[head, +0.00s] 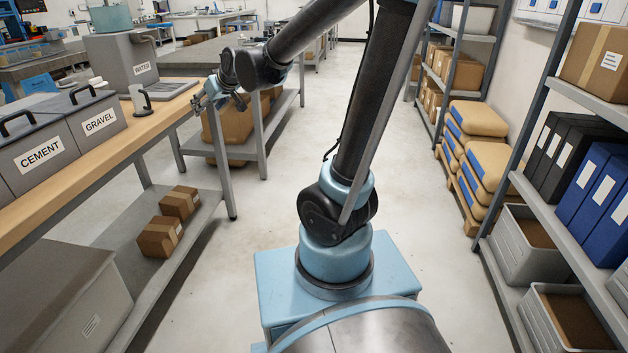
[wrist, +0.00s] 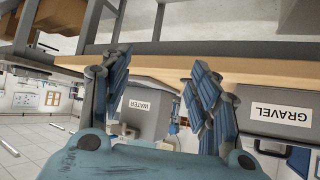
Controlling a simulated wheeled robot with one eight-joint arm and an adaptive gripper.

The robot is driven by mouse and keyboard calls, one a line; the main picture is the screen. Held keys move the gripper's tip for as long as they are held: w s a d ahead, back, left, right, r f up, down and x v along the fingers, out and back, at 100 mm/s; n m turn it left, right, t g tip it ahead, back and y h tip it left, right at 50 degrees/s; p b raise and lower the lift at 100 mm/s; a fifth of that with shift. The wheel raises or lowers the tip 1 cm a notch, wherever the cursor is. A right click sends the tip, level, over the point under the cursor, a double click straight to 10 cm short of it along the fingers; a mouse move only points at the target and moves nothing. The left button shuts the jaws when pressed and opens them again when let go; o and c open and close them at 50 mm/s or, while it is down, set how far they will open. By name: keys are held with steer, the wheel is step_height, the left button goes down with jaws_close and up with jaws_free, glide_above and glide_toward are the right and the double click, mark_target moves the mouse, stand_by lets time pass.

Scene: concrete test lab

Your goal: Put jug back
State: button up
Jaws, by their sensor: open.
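A small pale jug-like thing with a dark grey handle (head: 140,98) stands on the wooden bench top between the WATER container (head: 128,68) and the GRAVEL bin (head: 98,122). I cannot make out its full shape. In the wrist view, which is upside down, a small bluish piece (wrist: 175,126) between the WATER and GRAVEL containers may be the same thing, partly hidden by my gripper. My gripper (head: 207,101) is at the bench's right edge, to the right of the jug and apart from it. Its blue fingers (wrist: 160,68) are spread with nothing held between them.
The CEMENT bin (head: 42,150) stands on the near bench beside GRAVEL. Small cardboard boxes (head: 160,238) lie on the lower shelf. Shelves with binders (head: 590,180) and crates line the right side. The concrete floor between is clear.

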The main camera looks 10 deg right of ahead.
steer(key=s+d+f+m+g+h, duration=0.2)
steer(key=s+d+f, duration=0.3)
steer(key=s+d, duration=0.4)
steer(key=s+d+f+m+g+h, duration=0.2)
steer(key=s+d+f, duration=0.3)
steer(key=s+d, duration=0.5)
steer(key=s+d+f+m+g+h, duration=0.2)
steer(key=s+d+f, duration=0.3)
steer(key=s+d, duration=0.4)
steer(key=shift+s+d+f+m, duration=0.15)
steer(key=shift+s+d+m, duration=0.05)
steer(key=shift+s+m, duration=0.25)
